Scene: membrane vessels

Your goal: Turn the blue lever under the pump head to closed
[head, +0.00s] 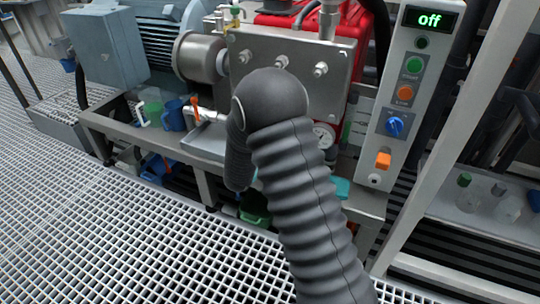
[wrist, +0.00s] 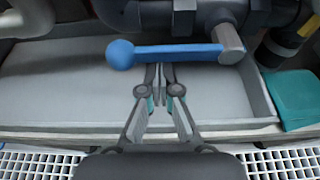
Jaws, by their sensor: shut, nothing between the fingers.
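The blue lever (wrist: 178,52) shows in the wrist view as a bar lying across the picture. Its ball end (wrist: 120,54) is at the left, and its right end joins a grey stem (wrist: 231,43). My gripper (wrist: 163,72) is shut and empty, with its fingertips at the near side of the bar's middle. I cannot tell whether they touch it. The pump head (head: 290,65) is a steel block with bolts in the head view. My dark ribbed arm hides the gripper and the lever there.
A grey tray (wrist: 60,85) lies below the lever, with a teal block (wrist: 292,98) at its right. Dark pipework runs above the lever. A control panel (head: 408,75) reading "off" stands right of the pump. Cups, including a blue one (head: 173,116), stand left. Grating floor is open at left.

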